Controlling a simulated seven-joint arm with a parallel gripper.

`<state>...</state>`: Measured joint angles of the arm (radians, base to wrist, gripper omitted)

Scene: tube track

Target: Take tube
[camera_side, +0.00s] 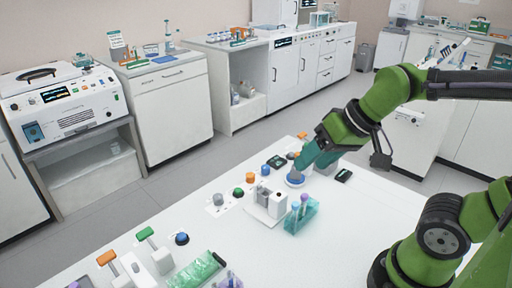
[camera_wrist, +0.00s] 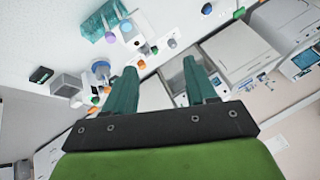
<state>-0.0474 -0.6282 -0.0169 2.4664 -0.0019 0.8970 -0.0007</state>
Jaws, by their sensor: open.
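A clear teal rack (camera_side: 301,217) stands on the white table in the side view, holding tubes. One tube (camera_side: 304,199) has a purple cap, and another (camera_side: 295,208) looks blue on top. The rack also shows at the top left of the wrist view (camera_wrist: 98,22). My gripper (camera_side: 299,168) has teal fingers and is above the table, behind the rack and apart from it. In the wrist view my gripper (camera_wrist: 160,68) has its fingers spread with nothing held between them. The fingertips overlap a blue round-topped item (camera_side: 295,181) in the side view; contact cannot be told.
A small white device (camera_side: 268,203) stands just left of the rack. Several coloured knobs line the table's far edge, including an orange one (camera_side: 250,177). A green tray (camera_side: 197,271) and another tube holder (camera_side: 229,281) are at the front left. The table right of the rack is mostly clear.

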